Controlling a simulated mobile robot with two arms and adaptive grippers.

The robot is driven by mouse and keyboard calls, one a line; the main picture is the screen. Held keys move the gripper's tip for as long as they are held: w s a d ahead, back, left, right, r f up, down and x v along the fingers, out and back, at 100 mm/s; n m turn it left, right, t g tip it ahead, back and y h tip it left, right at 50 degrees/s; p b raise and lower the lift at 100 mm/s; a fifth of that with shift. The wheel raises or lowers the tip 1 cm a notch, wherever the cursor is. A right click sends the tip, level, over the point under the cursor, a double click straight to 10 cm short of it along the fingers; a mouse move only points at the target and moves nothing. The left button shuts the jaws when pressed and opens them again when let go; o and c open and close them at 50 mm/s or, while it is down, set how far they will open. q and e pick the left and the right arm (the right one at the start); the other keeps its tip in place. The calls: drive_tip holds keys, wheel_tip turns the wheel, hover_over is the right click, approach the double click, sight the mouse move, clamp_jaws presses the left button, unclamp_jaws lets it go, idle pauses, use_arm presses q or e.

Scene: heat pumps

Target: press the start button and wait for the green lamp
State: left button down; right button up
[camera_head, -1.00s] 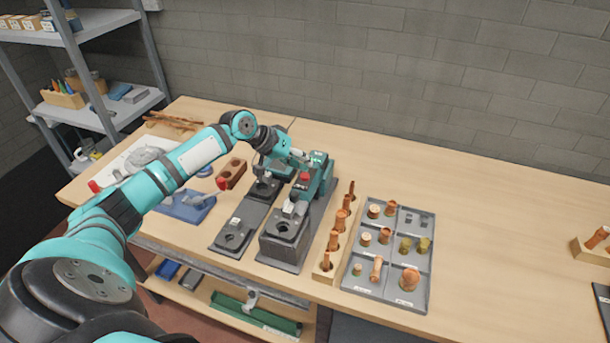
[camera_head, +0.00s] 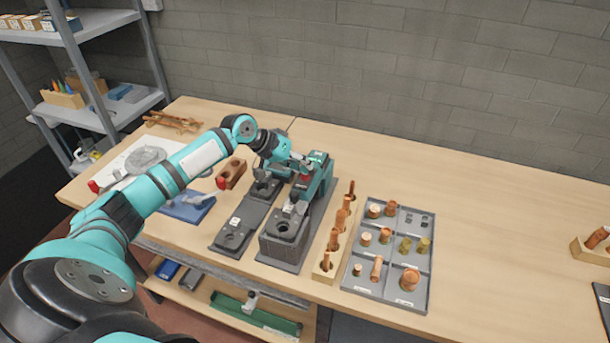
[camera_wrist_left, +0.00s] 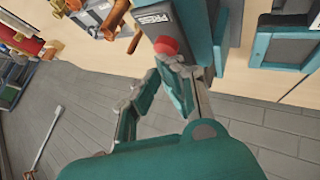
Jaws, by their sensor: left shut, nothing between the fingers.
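A teal press machine (camera_head: 322,180) stands on a dark base on the workbench. Its red button (camera_head: 306,178) shows on the front, and the button (camera_wrist_left: 166,45) also shows in the left wrist view, below a label reading PRESS. My left gripper (camera_head: 302,166) is shut and empty. In the left wrist view its fingertips (camera_wrist_left: 168,64) are right at the button; I cannot tell whether they are pressing it. A small pale green spot (camera_head: 318,156) shows on top of the machine; it looks like a lit lamp. My right gripper is not in view.
A grey compartment tray (camera_head: 398,302) with copper and brass fittings and a wooden rack (camera_head: 325,274) of copper parts stand right of the press. A dark fixture plate (camera_head: 222,242) lies left of it. The bench farther right is mostly clear.

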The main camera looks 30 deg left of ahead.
use_arm(q)
drive_tip(key=shift+f, duration=0.35)
idle(0.4)
drive_tip(key=shift+r+p, duration=0.8)
drive_tip(key=shift+r, duration=0.1)
drive_tip(key=shift+r, duration=0.1)
drive_tip(key=shift+r+p, duration=0.3)
drive_tip(key=shift+p, duration=0.05)
wheel_tip(320, 180, up, 4)
drive_tip(key=p, duration=0.4)
drive_tip(key=shift+r, duration=0.15)
